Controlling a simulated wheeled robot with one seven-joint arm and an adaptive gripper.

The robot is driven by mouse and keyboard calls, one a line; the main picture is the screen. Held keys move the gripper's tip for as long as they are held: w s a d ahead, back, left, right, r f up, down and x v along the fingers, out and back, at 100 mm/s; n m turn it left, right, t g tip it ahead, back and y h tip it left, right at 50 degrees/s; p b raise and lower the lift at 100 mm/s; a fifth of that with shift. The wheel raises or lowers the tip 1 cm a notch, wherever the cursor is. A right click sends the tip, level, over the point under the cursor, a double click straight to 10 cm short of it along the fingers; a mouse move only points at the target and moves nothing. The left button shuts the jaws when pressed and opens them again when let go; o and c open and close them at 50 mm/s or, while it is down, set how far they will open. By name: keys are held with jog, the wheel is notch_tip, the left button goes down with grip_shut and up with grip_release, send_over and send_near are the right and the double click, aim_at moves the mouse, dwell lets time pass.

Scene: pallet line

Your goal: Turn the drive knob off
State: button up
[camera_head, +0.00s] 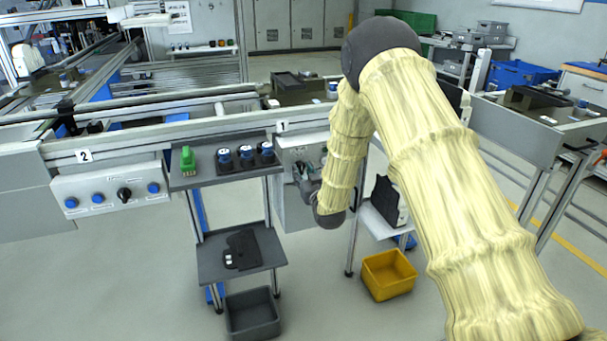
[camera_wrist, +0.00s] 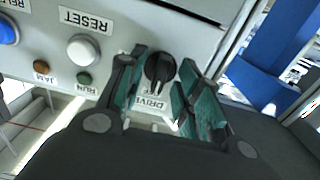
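The drive knob (camera_wrist: 160,67) is a round black rotary knob on a light grey panel (camera_wrist: 130,22) in the wrist view, above a partly hidden label reading "DRIVE". My gripper (camera_wrist: 163,62) is open, with one teal-padded finger on each side of the knob. Gaps show between the fingers and the knob; I cannot tell how deep the fingertips reach. The knob's setting is hard to read. In the head view my gripper (camera_head: 306,178) is at the panel (camera_head: 293,150) under the "1" sign, and my arm hides part of that panel; the knob is not visible there.
Beside the knob are a white RESET button (camera_wrist: 83,51), a green RUN lamp (camera_wrist: 85,78), an amber JAM lamp (camera_wrist: 41,67) and a blue button (camera_wrist: 6,33). Panel 2 (camera_head: 90,187) has another black knob (camera_head: 124,194). A grey shelf stand (camera_head: 215,175) stands left of my gripper.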

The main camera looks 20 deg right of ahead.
jog(key=s, duration=1.2)
jog(key=shift+d, duration=0.2)
jog(key=s+a+f+g, duration=0.1)
jog(key=s+f+g, duration=0.2)
jog(key=s+f, duration=0.45)
jog(key=s+a+f+g, duration=0.1)
jog(key=s+f+g, duration=0.25)
jog(key=f, duration=0.65)
jog(key=s+a+f+g, duration=0.1)
jog(key=s+f+g, duration=0.2)
jog(key=s+f, duration=0.55)
jog(key=s+a+f+g, duration=0.1)
jog(key=s+f+g, duration=0.3)
jog(key=s, duration=0.7)
jog(key=s+f+m+g, duration=0.1)
jog(key=s+f+g, duration=0.1)
jog(key=s, duration=0.8)
jog(key=s+f+g, duration=0.2)
jog(key=s+f, duration=0.1)
jog(key=s, duration=0.7)
notch_tip(320, 180, up, 15)
jog(key=p, duration=1.5)
jog(key=shift+s+a+h, duration=0.2)
jog(key=shift+a+h, duration=0.1)
jog(key=shift+a, duration=0.15)
jog(key=shift+a+r+g, duration=0.1)
jog(key=shift+g, duration=0.15)
jog(key=shift+c, duration=0.2)
